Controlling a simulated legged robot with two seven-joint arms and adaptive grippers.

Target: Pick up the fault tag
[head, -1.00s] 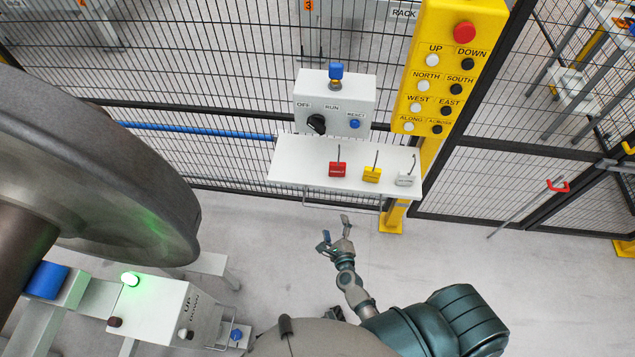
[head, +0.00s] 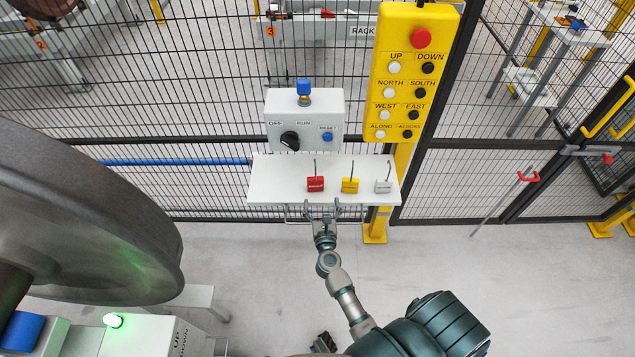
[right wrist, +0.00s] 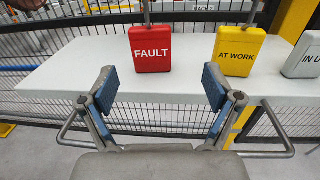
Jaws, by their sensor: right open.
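The fault tag is a red padlock-shaped tag (head: 315,184) with a thin upright shackle, standing on the white shelf (head: 270,182). In the right wrist view the red tag (right wrist: 151,49) reads FAULT and stands just beyond my fingertips, roughly centred between them. My right gripper (head: 322,208) is at the shelf's front edge, below the red tag in the head view. In the right wrist view my right gripper (right wrist: 160,88) is open and empty, with blue pads facing each other. It does not touch the tag. My left gripper is not in view.
A yellow AT WORK tag (right wrist: 237,51) and a white tag (head: 383,187) stand right of the red one. A wire rail (right wrist: 270,154) runs along the shelf's front. Behind are a switch box (head: 304,119), yellow button panel (head: 412,70) and mesh fence. A large wheel (head: 80,200) is left.

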